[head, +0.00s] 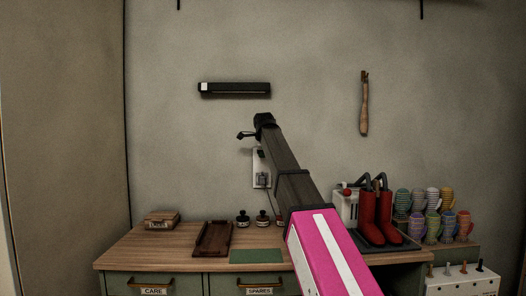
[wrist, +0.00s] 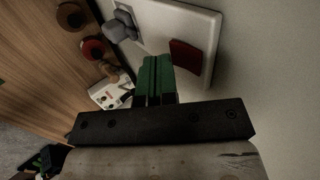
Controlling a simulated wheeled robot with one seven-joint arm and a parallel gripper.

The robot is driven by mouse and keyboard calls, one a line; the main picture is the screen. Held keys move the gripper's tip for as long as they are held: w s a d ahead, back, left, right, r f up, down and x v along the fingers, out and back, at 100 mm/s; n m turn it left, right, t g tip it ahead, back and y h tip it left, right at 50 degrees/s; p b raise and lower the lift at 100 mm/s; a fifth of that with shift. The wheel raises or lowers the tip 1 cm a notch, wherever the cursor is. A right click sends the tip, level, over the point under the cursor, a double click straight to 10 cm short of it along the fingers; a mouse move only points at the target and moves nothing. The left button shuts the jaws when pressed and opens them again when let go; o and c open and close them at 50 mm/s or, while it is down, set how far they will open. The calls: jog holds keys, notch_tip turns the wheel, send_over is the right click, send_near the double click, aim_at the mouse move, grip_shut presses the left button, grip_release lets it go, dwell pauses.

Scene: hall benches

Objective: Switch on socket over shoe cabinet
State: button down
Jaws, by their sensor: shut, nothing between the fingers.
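The white socket plate (head: 261,180) is on the wall above the green shoe cabinet (head: 190,283) with its wooden top. In the wrist view the plate (wrist: 205,22) fills the upper middle. It carries a dark red rocker switch (wrist: 186,56) and a grey plug (wrist: 120,28). My gripper's green fingers (wrist: 156,80) are shut and empty, with their tips beside the rocker, just left of it in the picture. I cannot tell whether they touch the plate. In the head view my gripper (head: 261,153) covers the plate's upper part. The rocker's on or off position is unclear.
On the cabinet stand a wooden tray (head: 213,239), a brown box (head: 161,220), a green mat (head: 256,256), small dark jars (head: 243,218) and red boots (head: 376,215). A dark bar (head: 234,89) and a shoehorn (head: 364,108) are on the wall.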

jog(key=shift+w+f, duration=0.1)
jog(key=shift+w, duration=0.3)
jog(key=shift+f, duration=0.1)
jog(key=shift+w+f+t, duration=0.1)
jog(key=shift+t, duration=0.3)
jog(key=shift+w, duration=0.1)
jog(key=shift+r, duration=0.85)
